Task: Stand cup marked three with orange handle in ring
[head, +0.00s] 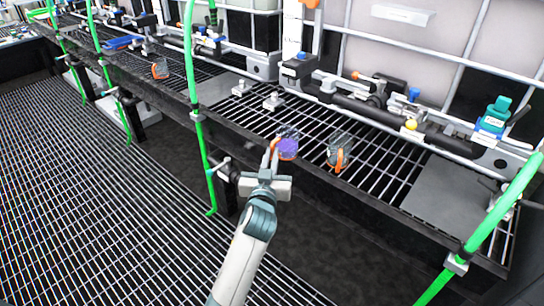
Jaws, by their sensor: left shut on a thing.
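A small purple-tinted cup (288,149) with an orange handle is at my left gripper (274,151), near the front edge of the grated shelf. The gripper is shut on its handle side. A number on this cup is too small to read. A second, clear greyish cup (338,142) with an orange handle stands on the grating to its right, apart from the gripper. I cannot make out a ring clearly. My right gripper is not in view.
A black pipe manifold (360,108) with valves runs behind the cups. A teal bottle (492,118) stands at right near a grey plate (455,190). Green hoses (197,115) hang in front of the shelf at left and right. Bare grating (385,180) lies right of the clear cup.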

